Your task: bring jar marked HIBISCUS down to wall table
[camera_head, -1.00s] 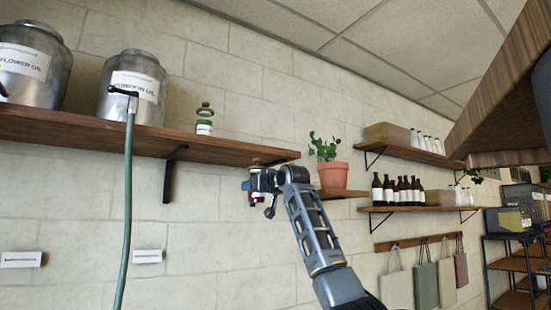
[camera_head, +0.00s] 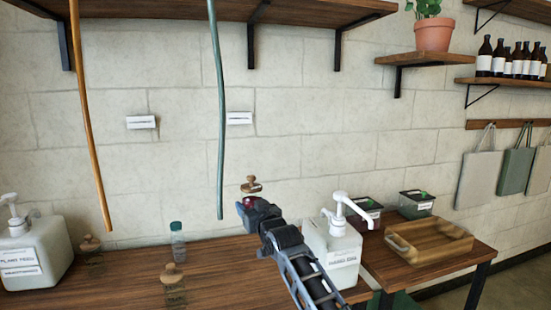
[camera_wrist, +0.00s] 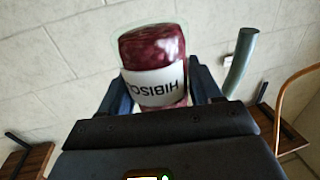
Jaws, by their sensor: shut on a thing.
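The HIBISCUS jar (camera_wrist: 153,60) has deep red contents and a white label that reads upside down in the wrist view. My gripper (camera_wrist: 155,95) is shut on it, with one finger on each side. In the head view, my gripper (camera_head: 258,207) holds the jar up in front of the wall, and its cork stopper (camera_head: 251,185) shows on top; the gripper hides most of the rest. The wooden wall table (camera_head: 218,265) is below, and the jar appears above its back part, with no contact visible.
On the table stand two stoppered glass jars (camera_head: 174,290) (camera_head: 91,255), a teal-capped bottle (camera_head: 178,242) and white pump jugs (camera_head: 334,250) (camera_head: 30,250). A green hose (camera_head: 217,120) hangs just left of my gripper. Bare tabletop lies between bottle and right jug.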

